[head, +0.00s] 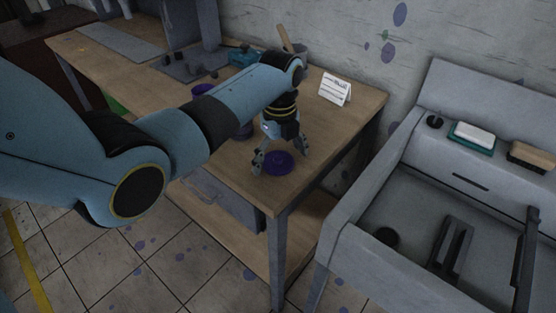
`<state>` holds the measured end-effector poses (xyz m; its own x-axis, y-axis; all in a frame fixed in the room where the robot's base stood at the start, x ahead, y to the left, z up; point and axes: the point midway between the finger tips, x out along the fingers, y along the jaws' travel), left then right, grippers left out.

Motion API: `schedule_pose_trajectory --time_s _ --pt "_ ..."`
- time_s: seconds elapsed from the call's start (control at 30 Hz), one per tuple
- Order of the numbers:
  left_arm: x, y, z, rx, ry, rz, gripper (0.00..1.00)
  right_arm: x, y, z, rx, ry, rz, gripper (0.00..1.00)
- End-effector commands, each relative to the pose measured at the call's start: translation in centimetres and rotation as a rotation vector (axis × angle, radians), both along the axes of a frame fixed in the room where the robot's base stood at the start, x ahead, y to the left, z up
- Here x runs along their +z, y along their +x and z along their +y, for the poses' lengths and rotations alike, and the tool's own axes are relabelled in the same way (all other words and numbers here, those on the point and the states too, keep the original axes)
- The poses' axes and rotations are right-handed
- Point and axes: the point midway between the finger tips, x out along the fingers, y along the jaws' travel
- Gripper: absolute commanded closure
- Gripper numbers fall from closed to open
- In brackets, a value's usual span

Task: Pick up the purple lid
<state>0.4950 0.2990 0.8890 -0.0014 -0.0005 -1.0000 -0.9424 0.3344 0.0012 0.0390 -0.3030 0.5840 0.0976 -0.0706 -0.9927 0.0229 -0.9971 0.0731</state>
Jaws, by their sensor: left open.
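The purple lid (279,163) is a flat, round disc lying on the wooden table near its front right corner. My left gripper (279,158) points down over the lid with its fingers spread open. One finger is at the lid's left side and the other is toward its right. I cannot tell whether the fingers touch the lid. My right gripper does not show.
A white card (335,90) stands on the table behind the gripper. A purple container (203,89) is partly hidden behind my left arm. A grey sink unit (440,190) stands to the right, past a gap. The table's front right corner is clear.

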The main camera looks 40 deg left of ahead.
Motion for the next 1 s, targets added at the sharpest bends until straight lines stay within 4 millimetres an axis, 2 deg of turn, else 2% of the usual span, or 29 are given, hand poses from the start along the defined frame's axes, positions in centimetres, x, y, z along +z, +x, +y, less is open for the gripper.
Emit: schedule_pose_trajectory --time_s 0.23,0.5,0.57,1.0 --pt "-0.13 0.04 0.00 0.000 0.001 -0.001 0.01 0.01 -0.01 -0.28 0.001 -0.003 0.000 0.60" --pt "-0.11 0.04 0.02 0.000 0.001 -0.001 0.37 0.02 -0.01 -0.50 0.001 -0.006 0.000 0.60" --pt "-0.13 0.03 0.01 0.000 0.001 -0.001 0.43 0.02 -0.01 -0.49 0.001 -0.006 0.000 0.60" --pt "0.14 -0.03 -0.01 0.000 -0.001 0.001 0.43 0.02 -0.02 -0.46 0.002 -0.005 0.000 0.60"
